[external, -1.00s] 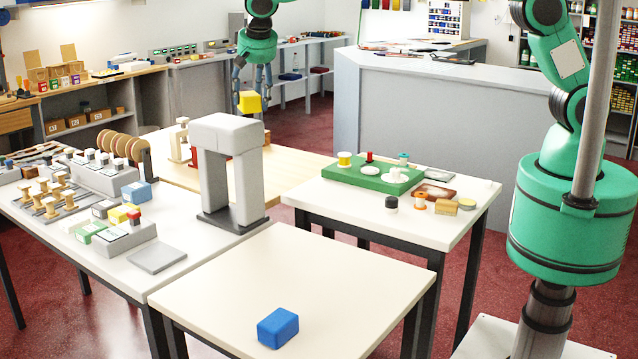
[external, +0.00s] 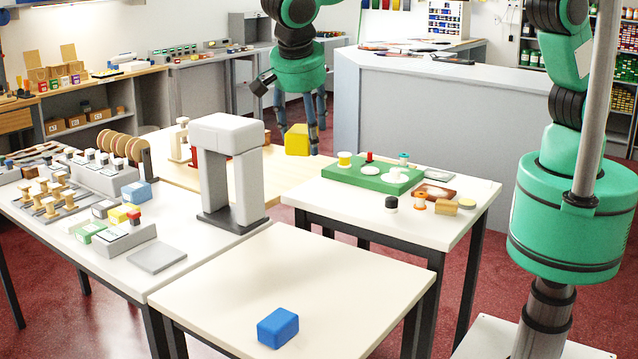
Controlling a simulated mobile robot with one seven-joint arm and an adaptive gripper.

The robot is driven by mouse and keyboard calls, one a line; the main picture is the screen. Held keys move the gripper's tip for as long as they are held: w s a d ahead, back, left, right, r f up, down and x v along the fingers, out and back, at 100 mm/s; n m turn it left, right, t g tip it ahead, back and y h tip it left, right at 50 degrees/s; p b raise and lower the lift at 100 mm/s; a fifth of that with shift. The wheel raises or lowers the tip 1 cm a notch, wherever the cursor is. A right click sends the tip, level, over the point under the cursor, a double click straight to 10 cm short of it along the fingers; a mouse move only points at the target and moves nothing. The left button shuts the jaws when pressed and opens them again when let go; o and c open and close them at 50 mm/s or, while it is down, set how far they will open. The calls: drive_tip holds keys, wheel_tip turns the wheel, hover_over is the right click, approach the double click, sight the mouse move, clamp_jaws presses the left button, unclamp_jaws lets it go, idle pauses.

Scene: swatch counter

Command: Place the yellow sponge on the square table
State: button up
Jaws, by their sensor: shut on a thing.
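The yellow sponge (external: 296,141) is a small block held in my gripper (external: 297,135). My fingers point down and are shut on it, one showing on either side. In the picture it hangs by the wooden-topped table at the back, right of the grey arch. The pale, roughly square table (external: 235,285) stands at the front, with a blue block (external: 278,328) near its front edge. The sponge is well behind this table and apart from it.
A tall grey arch (external: 230,165) stands at the left table's corner, between sponge and front table. The right table (external: 335,195) holds a green tray (external: 345,172) and several small items. Most of the front table is bare.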

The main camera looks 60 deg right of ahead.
drive_tip(key=s+a+r+m+g, duration=0.15)
drive_tip(key=s+m, duration=0.25)
drive_tip(key=s, duration=2.1)
wheel_tip(320, 180, down, 31)
drive_tip(key=shift+w+a+r, duration=0.15)
drive_tip(key=shift+w+a, duration=0.05)
drive_tip(key=shift+a, duration=0.25)
approach(334, 346)
drive_tip(key=s, duration=0.1)
drive_tip(key=s+a, duration=0.1)
drive_tip(key=s, duration=0.1)
drive_tip(key=shift+a+f, duration=0.15)
drive_tip(key=shift+f, duration=0.2)
drive_tip(key=shift+f, duration=0.15)
drive_tip(key=shift+f, duration=1.65)
drive_tip(key=shift+f, duration=0.1)
